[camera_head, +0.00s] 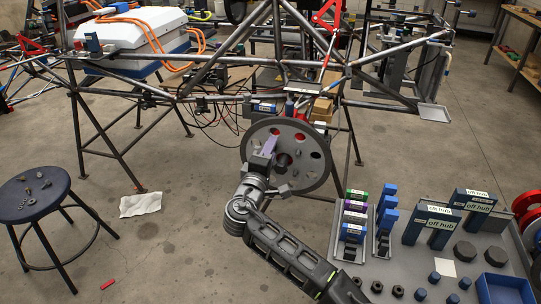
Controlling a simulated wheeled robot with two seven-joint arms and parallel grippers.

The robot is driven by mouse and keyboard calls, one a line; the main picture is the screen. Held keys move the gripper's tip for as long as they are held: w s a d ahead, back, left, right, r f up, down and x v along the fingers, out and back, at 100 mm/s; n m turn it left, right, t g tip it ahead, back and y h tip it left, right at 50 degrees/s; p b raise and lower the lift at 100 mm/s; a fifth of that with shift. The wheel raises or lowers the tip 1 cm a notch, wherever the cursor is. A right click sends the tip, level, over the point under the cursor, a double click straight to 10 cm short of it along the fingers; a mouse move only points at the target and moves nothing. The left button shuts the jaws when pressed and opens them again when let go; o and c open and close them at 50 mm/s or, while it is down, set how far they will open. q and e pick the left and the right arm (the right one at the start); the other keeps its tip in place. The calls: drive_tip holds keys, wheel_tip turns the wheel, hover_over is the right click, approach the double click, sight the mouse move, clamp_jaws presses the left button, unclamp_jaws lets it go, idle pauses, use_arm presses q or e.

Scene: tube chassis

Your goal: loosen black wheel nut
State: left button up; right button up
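A grey wheel (318,172) with round holes and red parts behind it is on the tube chassis (205,68). A dark round part shows at its hub (284,160); I cannot tell whether this is the black wheel nut. The finger gap is too small to make out.
A grey tray table (398,272) at the lower right holds blue blocks labelled "off hub" (438,222), dark hex nuts (465,250) and a blue bin (503,289). A blue stool (36,203) with small parts stands at the left. A white cloth (141,204) lies on the floor.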

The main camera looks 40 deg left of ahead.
use_arm(q)
drive_tip(key=shift+s+a+f+b, duration=0.15)
drive_tip(key=shift+a+f+b, duration=0.3)
drive_tip(key=shift+f+b, duration=0.35)
idle(0.4)
drive_tip(key=shift+x, duration=0.95)
drive_tip(key=shift+f, duration=0.1)
clamp_jaws()
drive_tip(key=shift+f, duration=0.15)
idle(0.6)
